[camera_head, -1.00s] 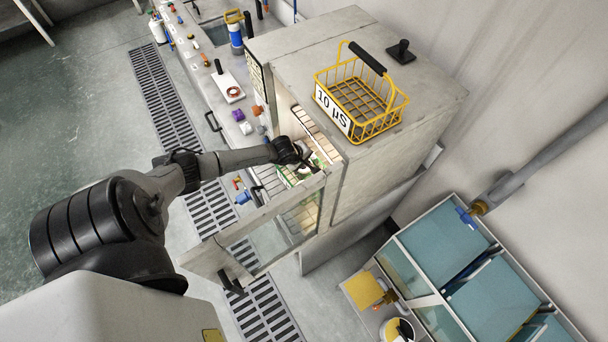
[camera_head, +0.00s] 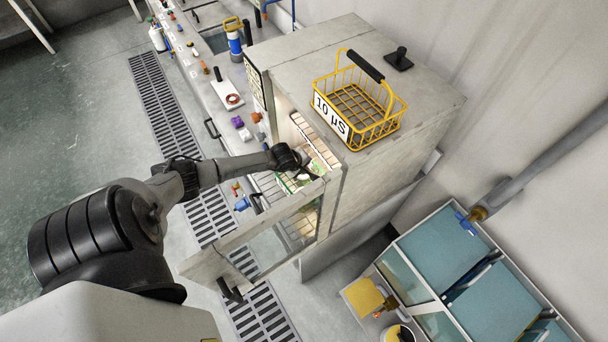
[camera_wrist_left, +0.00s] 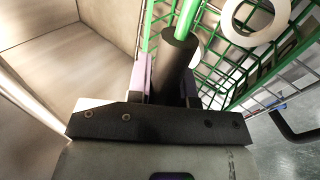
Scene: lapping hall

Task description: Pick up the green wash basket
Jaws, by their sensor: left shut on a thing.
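The green wash basket (camera_wrist_left: 188,38) is a green wire basket with a dark cylindrical grip (camera_wrist_left: 178,62) on its handle. In the left wrist view my left gripper (camera_wrist_left: 165,82) is shut on this grip, with the basket beyond and to the right. A white ring (camera_wrist_left: 256,18) lies at the basket. In the head view the basket shows only as a bit of green and white (camera_head: 288,184) at the cabinet's open front, mostly hidden by my left gripper (camera_head: 306,172) and the door. My right gripper is not in view.
The grey cabinet (camera_head: 415,135) has its glazed door (camera_head: 265,240) open and slatted shelves inside. A yellow wire basket (camera_head: 348,125) marked 10 µS stands on its top. A cluttered bench (camera_head: 208,95) runs behind. Blue-lidded tanks (camera_head: 440,250) stand at the lower right.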

